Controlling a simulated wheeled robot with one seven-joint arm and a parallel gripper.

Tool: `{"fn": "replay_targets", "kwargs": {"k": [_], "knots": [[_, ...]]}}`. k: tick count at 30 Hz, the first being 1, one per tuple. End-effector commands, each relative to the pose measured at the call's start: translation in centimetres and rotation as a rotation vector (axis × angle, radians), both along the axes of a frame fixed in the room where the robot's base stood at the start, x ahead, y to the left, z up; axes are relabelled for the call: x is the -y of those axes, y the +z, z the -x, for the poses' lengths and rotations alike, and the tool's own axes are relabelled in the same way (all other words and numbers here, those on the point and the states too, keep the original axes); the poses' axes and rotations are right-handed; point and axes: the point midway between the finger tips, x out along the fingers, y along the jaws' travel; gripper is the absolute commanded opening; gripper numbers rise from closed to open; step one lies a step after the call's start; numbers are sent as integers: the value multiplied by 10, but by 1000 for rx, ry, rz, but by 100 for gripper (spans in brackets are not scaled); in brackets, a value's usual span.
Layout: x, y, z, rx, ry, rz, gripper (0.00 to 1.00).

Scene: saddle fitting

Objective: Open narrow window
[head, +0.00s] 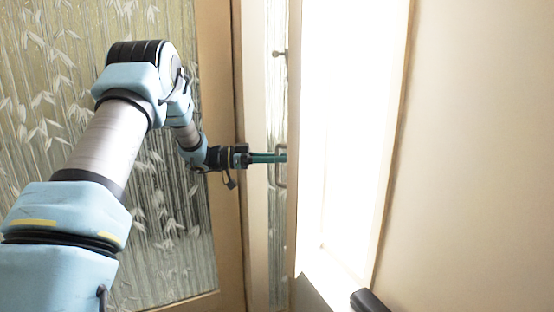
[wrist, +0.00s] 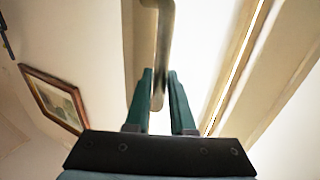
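The narrow window (head: 277,225) is a slim panel with patterned glass and a pale frame, seen at a steep angle in the head view. A bright white opening shows just right of its edge. A slim metal handle (head: 281,180) stands upright on the panel; it also shows in the wrist view (wrist: 164,38). My gripper (head: 283,157) reaches the handle from the left. In the wrist view my gripper's two teal fingers (wrist: 160,76) stand on either side of the handle bar, which fills the narrow gap between the tips. The exact contact is hard to see.
A wide bamboo-patterned glass panel (head: 50,110) in a wooden frame is behind my arm on the left. A plain beige wall (head: 480,120) fills the right. A small metal knob (head: 279,54) sits above the handle. A framed picture (wrist: 54,98) hangs in the wrist view.

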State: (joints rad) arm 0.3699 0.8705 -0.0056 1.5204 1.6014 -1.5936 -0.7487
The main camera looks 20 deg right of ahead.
Motion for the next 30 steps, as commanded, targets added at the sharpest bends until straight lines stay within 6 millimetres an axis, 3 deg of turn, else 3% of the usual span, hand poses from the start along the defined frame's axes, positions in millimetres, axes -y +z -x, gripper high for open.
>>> {"fn": "replay_targets", "kwargs": {"k": [3, 14, 24, 30], "knots": [[1, 2, 0, 2, -1, 2, 32], [-8, 0, -4, 2, -1, 1, 32], [-66, -1, -29, 3, 0, 1, 32], [-91, 0, -40, 2, -1, 1, 32]]}}
